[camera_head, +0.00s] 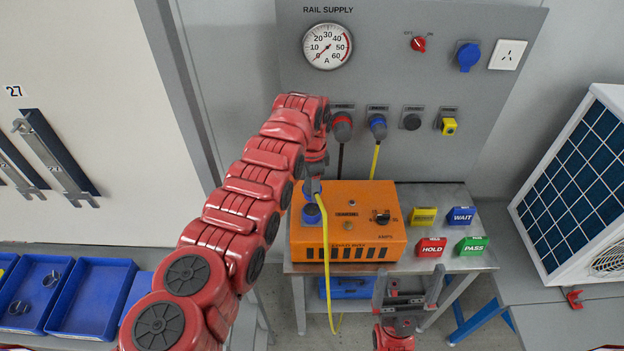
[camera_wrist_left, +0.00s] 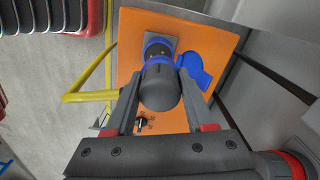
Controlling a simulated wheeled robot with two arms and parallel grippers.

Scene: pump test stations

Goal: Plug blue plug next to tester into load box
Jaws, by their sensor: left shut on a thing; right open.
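My left gripper (camera_head: 312,187) is over the left part of the orange box (camera_head: 380,237), whose label I cannot read surely. In the left wrist view its fingers (camera_wrist_left: 160,103) are shut on the grey body of the blue plug (camera_wrist_left: 161,88). The plug's blue collar faces a grey-flanged socket (camera_wrist_left: 172,42) on the orange top. A blue lid (camera_wrist_left: 196,70) stands open beside it. I cannot tell whether the plug touches or enters the socket. A yellow cable (camera_head: 327,235) hangs from the plug over the box's front. My right gripper (camera_head: 402,300) is open and empty before the bench.
Coloured signs, including HOLD (camera_head: 431,247) and PASS (camera_head: 472,245), stand right of the box. A blue case (camera_head: 347,288) sits below the bench.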

